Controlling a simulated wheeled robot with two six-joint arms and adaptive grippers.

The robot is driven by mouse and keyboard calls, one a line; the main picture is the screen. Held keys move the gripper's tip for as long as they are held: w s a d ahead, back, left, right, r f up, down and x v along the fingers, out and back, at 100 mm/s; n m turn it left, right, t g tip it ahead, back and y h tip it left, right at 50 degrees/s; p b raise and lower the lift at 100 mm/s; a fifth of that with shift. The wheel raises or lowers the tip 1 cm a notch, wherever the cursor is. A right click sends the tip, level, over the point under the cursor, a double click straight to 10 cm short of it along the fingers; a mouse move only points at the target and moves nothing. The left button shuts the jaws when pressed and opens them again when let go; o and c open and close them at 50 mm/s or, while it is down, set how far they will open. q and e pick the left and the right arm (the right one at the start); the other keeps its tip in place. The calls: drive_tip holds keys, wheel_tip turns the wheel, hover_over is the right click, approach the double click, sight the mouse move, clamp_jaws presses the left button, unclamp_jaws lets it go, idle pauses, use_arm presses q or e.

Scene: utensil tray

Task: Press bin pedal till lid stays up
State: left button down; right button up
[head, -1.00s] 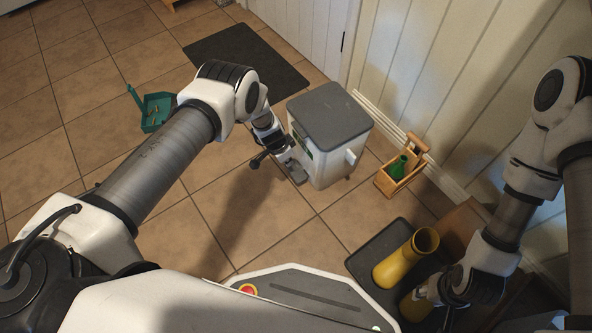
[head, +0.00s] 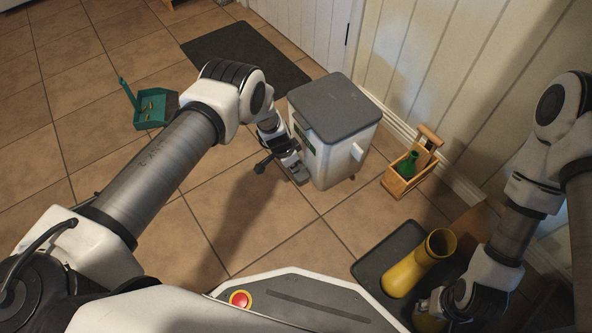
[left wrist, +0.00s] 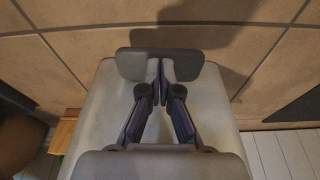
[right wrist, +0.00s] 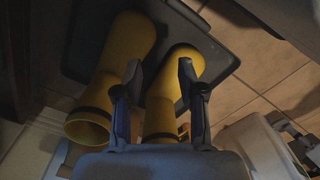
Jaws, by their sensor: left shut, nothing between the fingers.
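The white bin (head: 345,160) stands on the tiles near the wall. Its dark grey lid (head: 335,105) lies flat and closed. The grey pedal (left wrist: 135,64) sticks out at the bin's foot; it also shows in the head view (head: 303,177). My left gripper (head: 296,171) points down at the pedal. In the left wrist view its fingers (left wrist: 161,72) are together and empty, with their tips over the pedal. I cannot tell whether they touch it. My right gripper (right wrist: 159,72) is open, with its fingers over a yellow boot (right wrist: 165,108).
Yellow boots (head: 425,262) are on a dark tray (head: 372,268) at the lower right. A wooden caddy (head: 398,184) with a green bottle (head: 408,163) stands right of the bin. A teal dustpan (head: 150,117) and a dark mat (head: 245,60) lie on otherwise open floor.

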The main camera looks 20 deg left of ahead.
use_arm(q)
drive_tip(key=b+x, duration=0.2)
drive_tip(key=x, duration=0.1)
drive_tip(key=shift+s+a+f+b, duration=0.25)
drive_tip(key=shift+s+f+b, duration=0.05)
drive_tip(key=shift+f+b, duration=0.1)
drive_tip(key=s+a+r+p, duration=0.1)
drive_tip(key=s+r+p, duration=0.1)
drive_tip(key=p, duration=0.5)
drive_tip(key=shift+a, duration=0.4)
drive_tip(key=shift+s+a+f, duration=0.1)
drive_tip(key=shift+f, duration=0.3)
